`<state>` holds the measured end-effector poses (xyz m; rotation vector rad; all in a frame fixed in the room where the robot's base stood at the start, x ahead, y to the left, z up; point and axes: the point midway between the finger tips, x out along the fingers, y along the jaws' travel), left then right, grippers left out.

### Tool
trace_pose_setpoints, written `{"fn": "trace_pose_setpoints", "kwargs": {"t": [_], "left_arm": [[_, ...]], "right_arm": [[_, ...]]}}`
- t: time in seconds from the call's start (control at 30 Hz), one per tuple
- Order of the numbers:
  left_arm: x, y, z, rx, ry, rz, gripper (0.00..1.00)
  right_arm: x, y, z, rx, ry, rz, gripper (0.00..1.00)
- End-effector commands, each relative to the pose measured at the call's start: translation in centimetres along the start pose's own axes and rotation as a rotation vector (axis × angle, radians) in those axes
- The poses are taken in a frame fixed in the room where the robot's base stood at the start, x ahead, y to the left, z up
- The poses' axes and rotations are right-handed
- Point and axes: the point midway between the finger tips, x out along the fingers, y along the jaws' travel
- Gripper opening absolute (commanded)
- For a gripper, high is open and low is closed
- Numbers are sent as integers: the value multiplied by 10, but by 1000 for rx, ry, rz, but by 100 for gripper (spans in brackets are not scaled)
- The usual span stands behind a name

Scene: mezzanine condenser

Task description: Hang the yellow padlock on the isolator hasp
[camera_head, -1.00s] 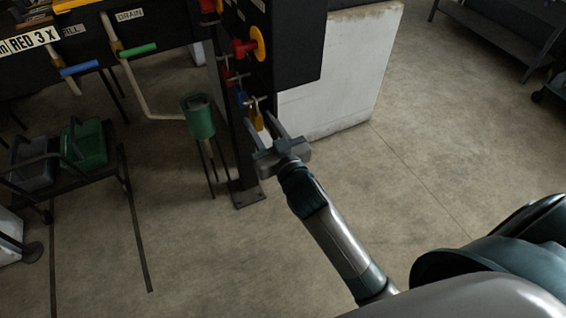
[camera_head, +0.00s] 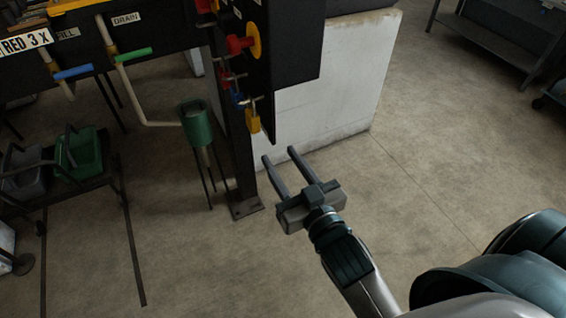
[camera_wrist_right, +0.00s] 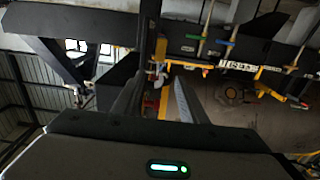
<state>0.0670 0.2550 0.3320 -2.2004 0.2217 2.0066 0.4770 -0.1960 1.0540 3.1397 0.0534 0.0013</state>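The yellow padlock (camera_head: 253,122) hangs at the lower edge of the dark panel, from a small metal bar. It is below a blue padlock (camera_head: 239,99). A red rotary handle on a yellow disc (camera_head: 255,41), looking like the isolator, sits higher on the panel. I cannot make out the hasp clearly. My right gripper (camera_head: 279,155) is open and empty, below and right of the yellow padlock and apart from it. Its fingers point up toward the panel. A small yellow patch shows between the fingers in the right wrist view. My left gripper is not in view.
A dark post (camera_head: 237,150) with a floor plate stands left of the gripper. A green funnel (camera_head: 196,123) stands beside it. A white block (camera_head: 335,85) is behind the panel. A cart with a green bin (camera_head: 84,153) is at left.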

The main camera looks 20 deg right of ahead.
Motion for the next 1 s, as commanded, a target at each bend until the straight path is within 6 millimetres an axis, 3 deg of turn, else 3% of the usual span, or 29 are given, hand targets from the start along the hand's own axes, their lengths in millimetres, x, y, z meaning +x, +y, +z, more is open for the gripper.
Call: {"fn": "trace_pose_setpoints", "kwargs": {"t": [0.77,0.87,1.0], "left_arm": [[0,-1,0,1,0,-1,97],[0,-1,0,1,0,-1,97],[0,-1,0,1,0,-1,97]], "right_arm": [[1,0,1,0,-2,0,39],[4,-1,10,-4,-17,-2,39],[13,-5,47,-19,-77,-12,39]]}}
